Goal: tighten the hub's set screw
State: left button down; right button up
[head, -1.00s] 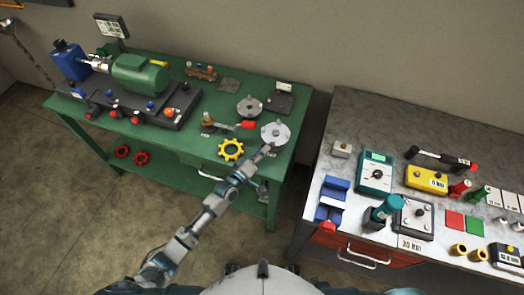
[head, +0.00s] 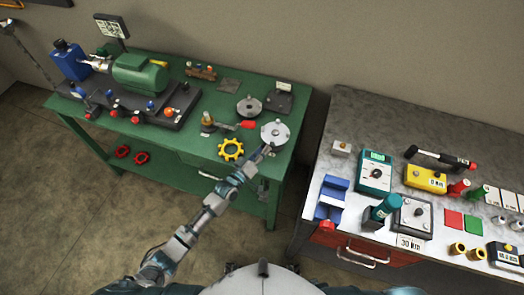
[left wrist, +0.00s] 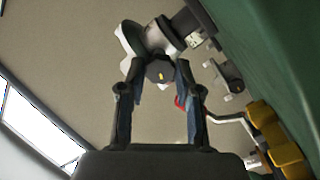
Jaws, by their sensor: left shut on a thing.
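A silver disc-like part (head: 275,132) stands at the front right corner of the green bench. I cannot tell for sure whether it is the hub. My left gripper (head: 268,150) is at its near edge. In the left wrist view my left gripper (left wrist: 161,72) has its two fingers closed around a dark round knob-like end (left wrist: 160,72) with a small yellow mark. A pale lobed part (left wrist: 150,40) shows right behind that end. Any set screw is too small or hidden to make out. My right gripper is not in view.
A yellow ring (head: 231,149) and a red-handled tool (head: 246,125) lie left of the silver disc. A second grey disc (head: 249,106) is behind it. A grey workbench (head: 345,110) with meters and tools stands to the right, across a gap.

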pick_arm(q)
jog(key=c, duration=0.9)
grip_release()
jog(key=shift+s+f, duration=0.1)
jog(key=shift+f, duration=0.4)
jog(key=shift+o, duration=0.6)
jog(key=shift+r, duration=0.25)
jog(key=v, duration=1.2)
jog(key=s+a+f+m+g+y, duration=0.1)
jog(key=s+a+f+g+y, duration=0.15)
jog(key=f, duration=0.65)
jog(key=s+a+f+g+y, duration=0.1)
jog(key=s+a+f+y, duration=0.15)
jog(key=f, duration=0.65)
jog(key=s+a+f+m+g+y, duration=0.1)
jog(key=s+a+f+g+y, duration=0.2)
jog(key=f, duration=0.7)
jog(key=s+a+f+g, duration=0.2)
jog(key=s+f, duration=0.3)
jog(key=s, duration=0.4)
jog(key=s+a+f+m+g+y, duration=0.1)
jog(key=s+a+f+g, duration=0.1)
jog(key=s+f, duration=0.4)
jog(key=s+a+f+m+g+y, duration=0.1)
jog(key=s+f, duration=0.5)
jog(key=s, duration=0.6)
jog(key=shift+a+g, duration=0.75)
jog(key=shift+g, duration=0.1)
